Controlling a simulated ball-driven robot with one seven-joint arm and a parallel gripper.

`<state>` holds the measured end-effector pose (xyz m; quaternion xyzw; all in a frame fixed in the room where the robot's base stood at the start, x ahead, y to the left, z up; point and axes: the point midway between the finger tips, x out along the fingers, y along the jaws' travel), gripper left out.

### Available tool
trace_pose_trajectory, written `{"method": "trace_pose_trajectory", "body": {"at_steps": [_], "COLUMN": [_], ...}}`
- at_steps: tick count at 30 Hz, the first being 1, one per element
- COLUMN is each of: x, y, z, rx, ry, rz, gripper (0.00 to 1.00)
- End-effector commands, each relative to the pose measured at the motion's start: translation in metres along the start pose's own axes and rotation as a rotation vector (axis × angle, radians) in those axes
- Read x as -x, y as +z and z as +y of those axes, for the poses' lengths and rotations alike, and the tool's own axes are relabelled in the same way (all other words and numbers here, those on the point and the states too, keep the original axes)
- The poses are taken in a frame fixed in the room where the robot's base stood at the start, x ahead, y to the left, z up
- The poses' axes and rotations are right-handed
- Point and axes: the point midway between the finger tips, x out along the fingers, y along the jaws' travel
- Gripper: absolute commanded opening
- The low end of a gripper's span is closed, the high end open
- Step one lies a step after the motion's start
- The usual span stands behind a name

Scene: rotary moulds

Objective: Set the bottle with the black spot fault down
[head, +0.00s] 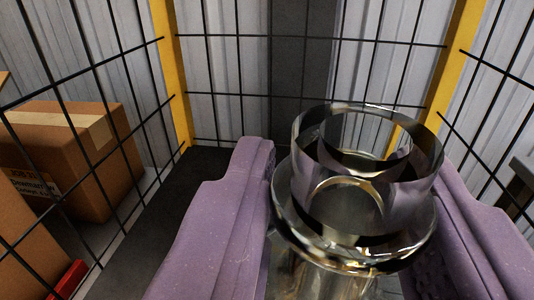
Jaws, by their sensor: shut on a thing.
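A clear glass bottle (350,222) fills the lower middle right of the head view, its round open mouth facing up and towards the camera. My gripper (352,215) is shut on it, with one purple finger on the left and one on the right of its neck. The bottle's lower part runs out of the bottom of the picture. I cannot make out a black spot on the glass; dark bands show in it, which may be reflections.
A black wire mesh fence with yellow posts (172,75) surrounds the space ahead and on both sides. Cardboard boxes (75,155) stand beyond the mesh on the left, with a red item (68,279) below. A dark floor strip (135,225) lies left of my gripper.

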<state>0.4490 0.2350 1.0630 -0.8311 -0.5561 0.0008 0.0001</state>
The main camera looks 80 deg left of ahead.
Motion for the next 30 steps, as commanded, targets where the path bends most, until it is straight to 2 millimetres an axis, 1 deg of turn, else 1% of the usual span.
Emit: {"method": "trace_pose_trajectory", "body": {"at_steps": [1, 3, 6, 9, 14, 17, 23, 24, 25, 27, 30], "x": [-0.008, -0.017, -0.026, -0.031, -0.036, -0.042, -0.041, -0.041, -0.041, -0.041, -0.041], "y": [0.002, 0.002, 0.003, 0.003, 0.003, 0.004, 0.025, 0.033, 0.036, 0.039, 0.038], "z": [-0.004, -0.007, -0.010, -0.011, -0.013, -0.015, -0.015, -0.015, -0.015, -0.015, -0.015], "rx": [0.002, 0.003, 0.003, 0.002, 0.002, 0.002, 0.002, 0.001, 0.001, 0.002, 0.003], "ry": [-0.003, -0.003, -0.001, 0.000, 0.000, 0.000, 0.000, 0.000, 0.000, 0.000, 0.001], "rz": [0.002, 0.004, 0.002, 0.002, 0.003, 0.003, 0.001, 0.000, 0.001, 0.002, 0.003], "gripper": [0.00, 0.00, 0.00, 0.00, 0.00, 0.00, 0.00, 0.00, 0.00, 0.00, 0.00]}}
